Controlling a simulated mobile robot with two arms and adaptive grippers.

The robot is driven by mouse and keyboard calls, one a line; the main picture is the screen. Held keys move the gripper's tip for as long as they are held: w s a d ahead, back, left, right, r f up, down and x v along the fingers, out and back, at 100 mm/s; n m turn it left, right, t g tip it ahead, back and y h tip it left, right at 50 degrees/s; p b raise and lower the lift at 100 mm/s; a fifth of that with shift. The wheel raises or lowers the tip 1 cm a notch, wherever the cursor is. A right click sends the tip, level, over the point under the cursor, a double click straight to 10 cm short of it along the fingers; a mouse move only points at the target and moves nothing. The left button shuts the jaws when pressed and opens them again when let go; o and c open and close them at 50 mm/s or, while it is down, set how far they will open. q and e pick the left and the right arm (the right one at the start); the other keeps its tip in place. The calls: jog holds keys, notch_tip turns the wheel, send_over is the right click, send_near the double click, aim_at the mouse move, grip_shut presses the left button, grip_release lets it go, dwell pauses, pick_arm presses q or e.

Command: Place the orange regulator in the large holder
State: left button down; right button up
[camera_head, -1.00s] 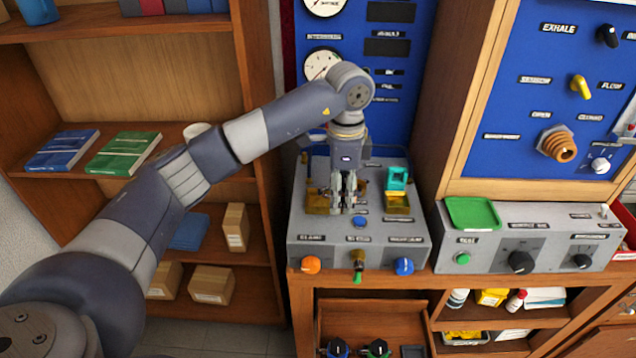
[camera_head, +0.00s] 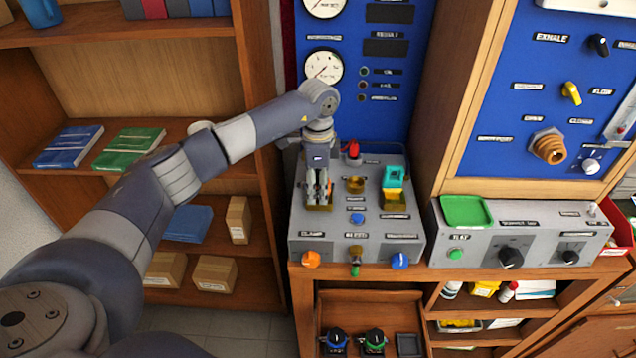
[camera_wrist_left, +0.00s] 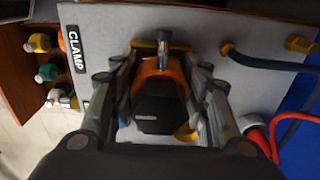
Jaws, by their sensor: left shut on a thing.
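My left gripper (camera_head: 318,198) is shut on the orange regulator (camera_wrist_left: 165,72), which shows a black cap and an orange body between the fingers in the left wrist view. In the head view the gripper hides most of it. The gripper points down at the left yellow holder (camera_head: 320,208) on the grey bench box, probably the large one. Whether the regulator is seated in it or just above it, I cannot tell. My right gripper is not in view.
Orange (camera_head: 311,260) and blue (camera_head: 400,260) knobs line the front. A green tray (camera_head: 466,211) lies to the right.

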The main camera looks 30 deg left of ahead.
pick_arm(q)
jog(key=shift+f, duration=0.15)
jog(key=shift+s+d+f+b, duration=0.1)
jog(key=shift+s+f+b, duration=0.2)
jog(key=shift+f+b, duration=0.1)
jog(key=c, duration=0.9)
grip_release()
jog(key=shift+f, duration=0.15)
jog(key=shift+w+f, duration=0.1)
jog(key=shift+w+r, duration=0.1)
jog(key=shift+r, duration=0.3)
notch_tip(320, 180, up, 13)
jog(key=shift+b, duration=1.15)
jog(key=shift+f, duration=0.1)
